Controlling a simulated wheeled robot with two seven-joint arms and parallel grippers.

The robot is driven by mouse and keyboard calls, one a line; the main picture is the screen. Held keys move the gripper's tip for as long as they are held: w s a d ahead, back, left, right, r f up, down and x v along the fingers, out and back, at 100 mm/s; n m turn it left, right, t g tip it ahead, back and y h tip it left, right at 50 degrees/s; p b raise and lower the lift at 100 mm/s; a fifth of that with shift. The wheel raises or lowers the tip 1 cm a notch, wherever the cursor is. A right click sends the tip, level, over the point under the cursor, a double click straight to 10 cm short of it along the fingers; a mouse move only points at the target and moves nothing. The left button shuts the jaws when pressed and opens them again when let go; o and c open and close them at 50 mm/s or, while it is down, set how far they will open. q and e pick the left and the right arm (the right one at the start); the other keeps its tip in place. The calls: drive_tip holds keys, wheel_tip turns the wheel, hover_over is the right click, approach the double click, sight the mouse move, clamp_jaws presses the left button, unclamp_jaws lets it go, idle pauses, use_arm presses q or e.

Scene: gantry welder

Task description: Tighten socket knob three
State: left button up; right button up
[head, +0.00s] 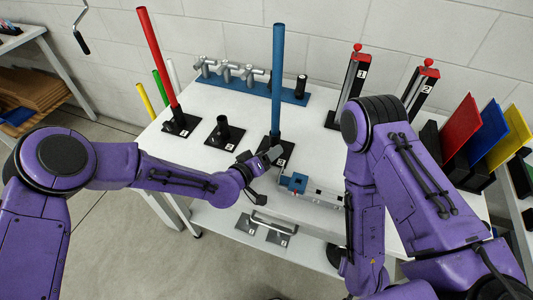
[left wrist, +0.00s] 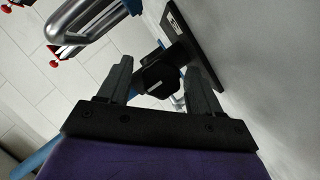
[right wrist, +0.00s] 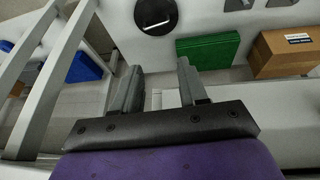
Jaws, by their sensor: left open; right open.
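The blue pole (head: 277,80) stands upright in a black socket (head: 283,152) at the table's front; its small label is hard to read. In the left wrist view a black knob (left wrist: 160,76) sits between the fingers of my open left gripper (left wrist: 160,80), beside a black labelled plate (left wrist: 195,35). I cannot tell whether the fingers touch the knob. In the head view my left gripper (head: 270,163) is at the front of this socket. My right gripper (right wrist: 152,78) is open and empty in the right wrist view. It is hidden or unclear in the head view.
A red pole (head: 158,60) stands in another socket, with an empty socket (head: 224,133) between. A blue rack (head: 255,88) with metal clamps is behind. A blue-and-grey device (head: 300,184) lies close right of my left gripper. Black red-topped clamps (head: 349,90) stand further right.

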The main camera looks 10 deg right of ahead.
use_arm(q)
drive_tip(key=c, duration=1)
drive_tip(key=shift+o, duration=0.2)
drive_tip(key=shift+d+r+m+y, duration=0.1)
drive_tip(key=shift+m+y, duration=0.4)
drive_tip(key=shift+m, duration=0.5)
drive_tip(key=shift+m+t+y, duration=0.4)
drive_tip(key=shift+m+y, duration=0.3)
drive_tip(key=shift+m, duration=0.3)
drive_tip(key=o, duration=1)
drive_tip(key=shift+c, duration=0.2)
